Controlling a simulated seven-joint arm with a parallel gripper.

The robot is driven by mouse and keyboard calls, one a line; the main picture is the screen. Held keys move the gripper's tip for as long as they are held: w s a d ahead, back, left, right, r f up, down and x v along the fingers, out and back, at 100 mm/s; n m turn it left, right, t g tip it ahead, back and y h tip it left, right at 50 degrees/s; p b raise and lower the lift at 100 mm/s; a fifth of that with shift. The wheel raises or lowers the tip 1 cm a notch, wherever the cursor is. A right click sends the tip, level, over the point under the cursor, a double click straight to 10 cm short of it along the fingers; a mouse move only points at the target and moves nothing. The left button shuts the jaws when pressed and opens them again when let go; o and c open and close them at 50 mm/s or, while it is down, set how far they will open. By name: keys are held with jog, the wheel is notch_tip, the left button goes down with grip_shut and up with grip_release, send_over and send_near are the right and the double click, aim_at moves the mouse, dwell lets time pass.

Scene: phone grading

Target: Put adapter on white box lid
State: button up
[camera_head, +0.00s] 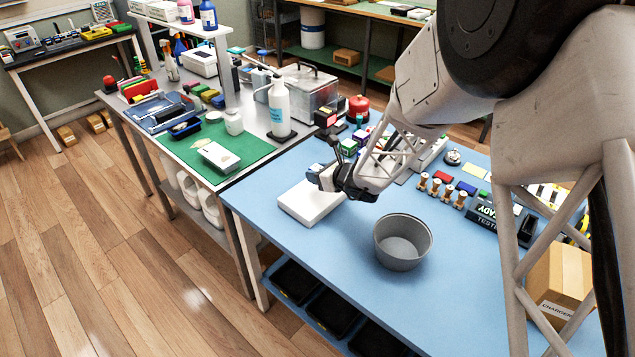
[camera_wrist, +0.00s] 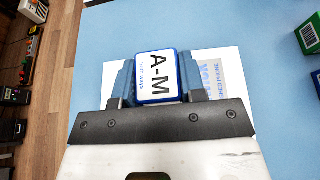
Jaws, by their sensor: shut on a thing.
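In the wrist view, my gripper (camera_wrist: 158,82) is shut on a small blue block with a white top marked "A-M" (camera_wrist: 158,75), which I take to be the adapter. The white box lid (camera_wrist: 117,72) lies beneath it, with a grey printed label (camera_wrist: 232,80) partly hidden by the gripper. In the head view, my gripper (camera_head: 330,180) is over the back part of the white box (camera_head: 308,206), which lies flat on the blue table. I cannot tell whether the block touches the lid.
A grey round bin (camera_head: 402,243) stands on the blue table (camera_head: 340,260), right of the white box. Small coloured boxes (camera_head: 349,147) are behind my gripper. A green mat (camera_head: 196,145) with another white box (camera_head: 222,157) is on the left bench. The table's front edge is close to the white box.

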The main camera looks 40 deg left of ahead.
jog(key=shift+f, duration=1.7)
jog(key=shift+f, duration=0.15)
jog(key=o, duration=0.9)
jog(key=shift+d+r, duration=0.15)
jog(key=shift+r, duration=0.05)
jog(key=v, duration=1.1)
jog(key=shift+d, duration=0.4)
jog(key=shift+r, duration=0.1)
